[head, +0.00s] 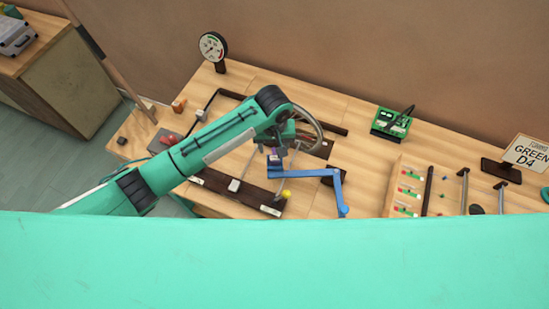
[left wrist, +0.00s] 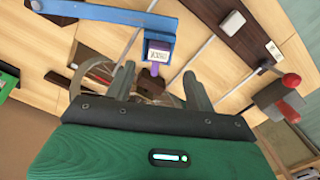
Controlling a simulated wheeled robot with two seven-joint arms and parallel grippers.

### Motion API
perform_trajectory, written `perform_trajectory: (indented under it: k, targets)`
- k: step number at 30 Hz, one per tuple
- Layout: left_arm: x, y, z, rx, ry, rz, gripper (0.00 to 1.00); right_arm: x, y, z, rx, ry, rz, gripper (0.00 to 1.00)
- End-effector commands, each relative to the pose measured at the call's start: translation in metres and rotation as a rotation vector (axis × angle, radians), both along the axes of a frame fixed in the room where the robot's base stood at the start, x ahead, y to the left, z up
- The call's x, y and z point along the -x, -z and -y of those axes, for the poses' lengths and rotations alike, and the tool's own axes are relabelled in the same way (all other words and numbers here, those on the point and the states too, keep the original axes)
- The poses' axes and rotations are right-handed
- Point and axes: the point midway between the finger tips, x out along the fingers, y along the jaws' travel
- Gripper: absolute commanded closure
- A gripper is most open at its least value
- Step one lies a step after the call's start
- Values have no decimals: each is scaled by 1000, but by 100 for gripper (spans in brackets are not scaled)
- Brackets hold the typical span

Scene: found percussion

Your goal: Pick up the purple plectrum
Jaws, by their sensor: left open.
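The purple plectrum (left wrist: 155,69) is a small piece sticking out from a labelled block at the end of a blue arm (left wrist: 110,15). In the head view the plectrum (head: 281,152) is partly hidden by my gripper, and the blue arm (head: 308,174) reaches to the right below it. My left gripper (left wrist: 158,73) is open, and its two fingers show on either side of the plectrum, with gaps between. It also shows in the head view (head: 283,146) over the instrument. I cannot tell the depth between fingertips and plectrum. My right gripper is not in view.
A spoked wheel (head: 312,132) stands just behind the gripper. A dark rail (head: 235,190) with a grey block and yellow knob lies in front. A dial gauge (head: 213,46), a green box (head: 391,122) and a panel with sliders (head: 410,190) stand around the wooden table.

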Motion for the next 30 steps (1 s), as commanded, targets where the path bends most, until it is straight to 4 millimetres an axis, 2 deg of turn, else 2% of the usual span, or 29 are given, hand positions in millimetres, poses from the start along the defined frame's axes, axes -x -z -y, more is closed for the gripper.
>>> perform_trajectory:
  k: [6,11,15,24,30]
  targets:
    - [1,13,1,-1,0,-1,45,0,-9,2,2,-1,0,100]
    - [1,34,2,-2,0,-2,45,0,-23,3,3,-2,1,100]
    - [1,52,2,0,1,0,45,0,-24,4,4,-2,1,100]
    - [1,58,3,1,2,1,45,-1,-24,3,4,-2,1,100]
    - [1,58,2,1,1,1,85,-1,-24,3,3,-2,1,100]
